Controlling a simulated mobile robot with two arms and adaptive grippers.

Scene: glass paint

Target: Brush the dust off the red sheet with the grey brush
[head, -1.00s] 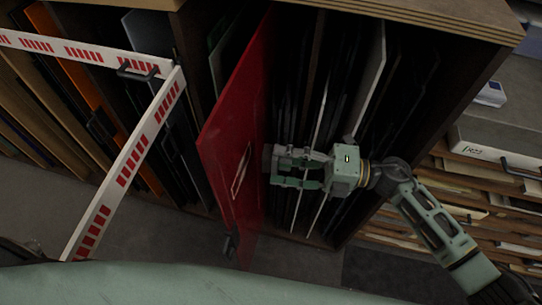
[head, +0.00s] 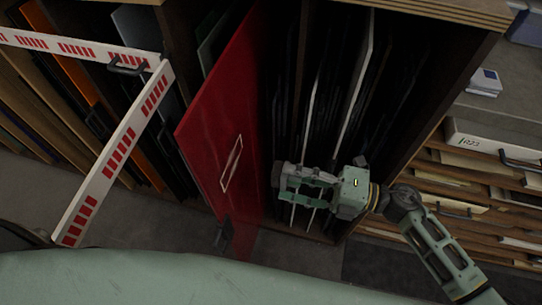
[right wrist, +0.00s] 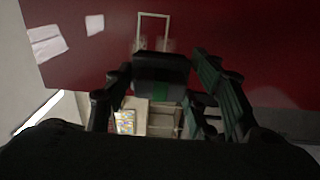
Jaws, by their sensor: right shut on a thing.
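The red sheet (head: 215,120) stands tilted on edge at the front of a rack in the head view. It has a pale rectangle outline (head: 231,163) on its face. My right gripper (head: 282,182) is just right of the sheet's lower half. In the right wrist view its fingers (right wrist: 160,88) are shut on a dark grey block, the grey brush (right wrist: 160,68), in front of the red sheet (right wrist: 220,40). Whether the brush touches the sheet I cannot tell. Pale patches (right wrist: 47,42) show on the sheet; whether they are dust or reflections is unclear. My left gripper is not in view.
A wooden rack (head: 425,95) of upright panes stands behind the gripper. A red-and-white barrier (head: 118,150) crosses the left side. Drawers and shelves with papers (head: 470,185) are at right. Grey floor (head: 150,225) shows below the rack.

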